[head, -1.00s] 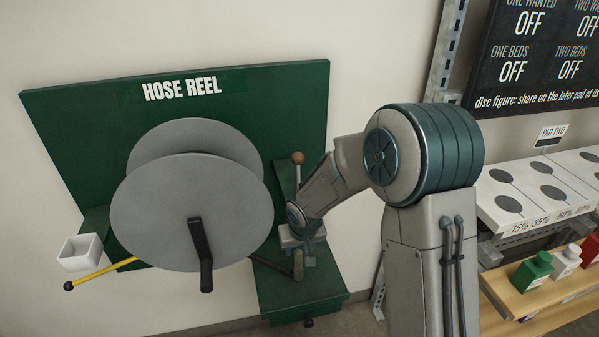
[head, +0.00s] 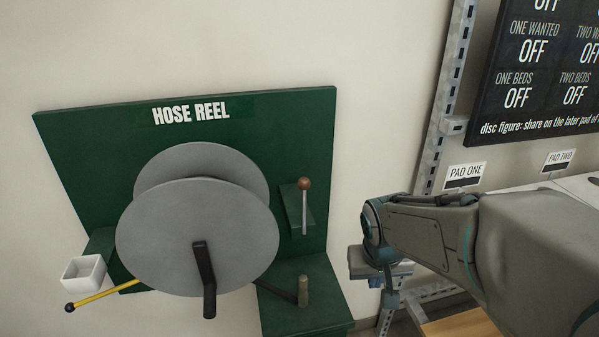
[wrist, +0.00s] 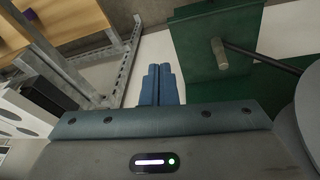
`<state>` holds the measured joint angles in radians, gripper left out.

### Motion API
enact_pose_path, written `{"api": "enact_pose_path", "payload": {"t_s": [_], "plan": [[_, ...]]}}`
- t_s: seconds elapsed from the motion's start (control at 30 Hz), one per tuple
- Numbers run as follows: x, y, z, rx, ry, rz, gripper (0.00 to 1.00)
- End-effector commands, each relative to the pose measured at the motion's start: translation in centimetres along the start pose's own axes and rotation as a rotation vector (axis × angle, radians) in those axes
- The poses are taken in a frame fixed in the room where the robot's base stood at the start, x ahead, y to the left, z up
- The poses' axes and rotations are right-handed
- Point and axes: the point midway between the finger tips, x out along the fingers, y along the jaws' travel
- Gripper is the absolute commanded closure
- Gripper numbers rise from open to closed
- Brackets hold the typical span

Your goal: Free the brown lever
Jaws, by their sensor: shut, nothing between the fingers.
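The lever with a brown ball knob (head: 304,184) stands upright on a small green plate at the right of the hose reel board, in the head view. My gripper (head: 390,298) is to the right of the board, apart from the lever and lower than its knob. In the wrist view my gripper's blue fingers (wrist: 158,80) are together with nothing between them. The lever cannot be made out in the wrist view. A grey-brown grip (head: 303,290) on a dark arm stands over the green box (head: 322,267); it also shows in the wrist view (wrist: 218,52).
The grey reel discs (head: 197,237) with a black crank (head: 204,280) fill the board's middle. A white cup (head: 84,274) and a yellow rod (head: 103,293) are at the left. A metal rack post (head: 436,140) and a dark sign (head: 540,75) stand at the right.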

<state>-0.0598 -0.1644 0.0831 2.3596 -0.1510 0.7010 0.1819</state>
Motion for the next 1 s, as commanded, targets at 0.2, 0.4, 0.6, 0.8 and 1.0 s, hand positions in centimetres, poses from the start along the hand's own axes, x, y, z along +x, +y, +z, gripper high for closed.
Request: {"api": "enact_pose_path", "payload": {"t_s": [0.2, 0.4, 0.6, 0.8, 1.0], "plan": [[-3.7, 2.0, 5.5, 0.067, -0.012, -0.035, 1.00], [-4.9, 2.4, 8.2, 0.091, -0.020, -0.068, 1.00], [-5.1, 2.4, 8.8, 0.093, -0.024, -0.074, 1.00], [-5.0, 2.4, 8.7, 0.093, -0.023, -0.074, 1.00], [-5.0, 2.4, 8.7, 0.093, -0.023, -0.074, 1.00]]}}
